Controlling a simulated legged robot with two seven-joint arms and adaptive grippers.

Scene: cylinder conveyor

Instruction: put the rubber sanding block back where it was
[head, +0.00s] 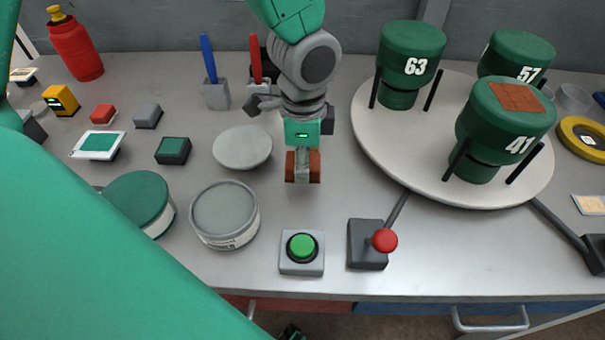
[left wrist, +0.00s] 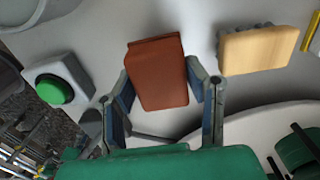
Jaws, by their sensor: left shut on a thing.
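A reddish-brown block (head: 316,167), which I take as the rubber sanding block, is between the fingers of my left gripper (head: 303,167). The left gripper is shut on it and points down over the middle of the bench, right of a pale grey disc (head: 242,147). The left wrist view shows the block (left wrist: 158,75) with a finger at each side. I cannot tell whether it touches the bench. A small dark part with a green light at the bottom edge of the head view may be my right gripper; its fingers do not show.
A round turntable (head: 365,150) carries green drums 63, 57 and 41 at the right. A green button (head: 302,247) and a red-knobbed lever (head: 384,240) stand in front. A wooden brush (left wrist: 258,50) shows in the left wrist view. Tins and small blocks lie left.

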